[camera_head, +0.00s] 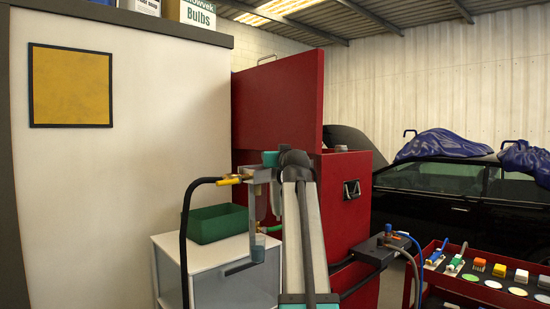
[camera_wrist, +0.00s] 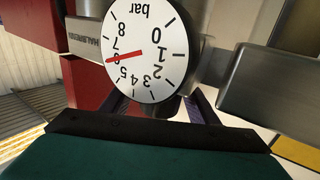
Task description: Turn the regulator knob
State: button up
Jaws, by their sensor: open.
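In the wrist view, a round white pressure gauge (camera_wrist: 130,30) appears upside down, marked "bar", its red needle near 6. A grey housing (camera_wrist: 90,38) with partly readable lettering sits behind it. The regulator knob cannot be made out; the gauge and my gripper may cover it. My gripper (camera_wrist: 153,98) is open, its dark fingers spread on either side of the gauge's lower edge. Contact cannot be told. In the head view, the grey air unit (camera_head: 262,176) with a brass fitting stands just left of my arm, which partly hides it.
A black hose (camera_head: 185,245) rises left of the unit. A green bin (camera_head: 215,224) sits on a white cabinet (camera_head: 205,275). A red cabinet (camera_head: 345,205) stands behind my arm. A red tool cart (camera_head: 440,300) and a dark car (camera_head: 440,205) are at right.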

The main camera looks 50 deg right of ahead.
jog(key=b+v, duration=0.1)
jog(key=v, duration=1.2)
jog(key=shift+s+a+b, duration=0.25)
jog(key=shift+b, duration=0.15)
jog(key=shift+r, duration=0.15)
